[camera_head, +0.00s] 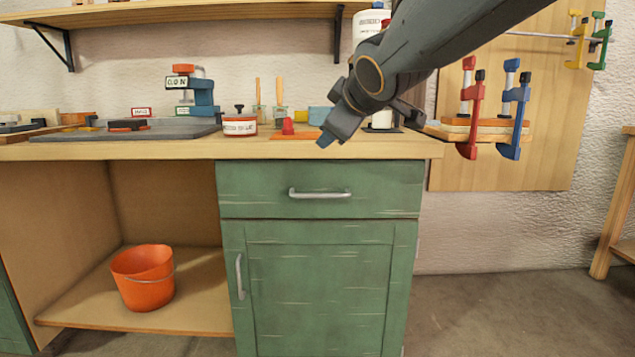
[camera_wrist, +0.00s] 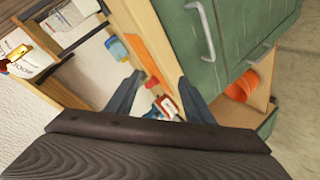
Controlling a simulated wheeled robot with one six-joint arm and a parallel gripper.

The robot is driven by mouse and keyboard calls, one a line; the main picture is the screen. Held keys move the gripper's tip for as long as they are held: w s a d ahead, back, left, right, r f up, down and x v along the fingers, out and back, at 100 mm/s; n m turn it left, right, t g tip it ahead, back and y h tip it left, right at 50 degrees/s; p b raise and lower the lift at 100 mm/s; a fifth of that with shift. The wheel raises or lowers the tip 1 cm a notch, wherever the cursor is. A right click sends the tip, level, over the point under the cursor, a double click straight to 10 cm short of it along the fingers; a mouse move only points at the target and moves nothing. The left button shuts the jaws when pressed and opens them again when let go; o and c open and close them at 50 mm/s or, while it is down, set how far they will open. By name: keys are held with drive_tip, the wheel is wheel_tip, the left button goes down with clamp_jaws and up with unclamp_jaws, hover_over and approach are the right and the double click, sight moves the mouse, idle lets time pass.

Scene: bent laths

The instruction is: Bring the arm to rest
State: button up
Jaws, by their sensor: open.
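My gripper (camera_head: 328,138) hangs at the end of my dark grey arm, in front of the right part of the workbench (camera_head: 400,148) in the head view. It points down and to the left, near the height of the bench top. In the wrist view my gripper (camera_wrist: 158,95) shows two dark fingers spread apart with nothing between them. The fingers appear clear of the bench and the things on it.
A lidded tub (camera_head: 240,126) and a red piece (camera_head: 288,127) stand on the bench near my gripper. An orange bucket (camera_head: 144,278) sits on the lower shelf. Floor at right is free.

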drive_tip(key=s+a+f+m+g+b, duration=0.15)
drive_tip(key=s+f+g, duration=0.25)
drive_tip(key=s+f, duration=0.7)
drive_tip(key=s+a+f+m+g+h, duration=0.1)
drive_tip(key=s+a+f+m+g, duration=0.3)
drive_tip(key=s+f, duration=0.75)
drive_tip(key=s+d+f+m+g+b, duration=0.1)
drive_tip(key=s+f+g, duration=0.4)
drive_tip(key=s+f, duration=0.65)
drive_tip(key=d+r+m+p, duration=0.2)
drive_tip(key=d+r+p, duration=0.4)
drive_tip(key=r+p, duration=0.4)
drive_tip(key=s+d+r+m+h+p, duration=0.1)
drive_tip(key=d+r+m+p, duration=0.1)
drive_tip(key=d+r+p, duration=0.5)
drive_tip(key=d+r+m+h+p, duration=0.1)
drive_tip(key=d+r+p, duration=0.6)
drive_tip(key=r+p, duration=0.7)
drive_tip(key=shift+s+d+r+m+p, duration=0.3)
drive_tip(key=shift+m+p, duration=0.25)
drive_tip(key=shift+p, duration=2.8)
drive_tip(key=shift+a, duration=0.1)
drive_tip(key=shift+c, duration=0.2)
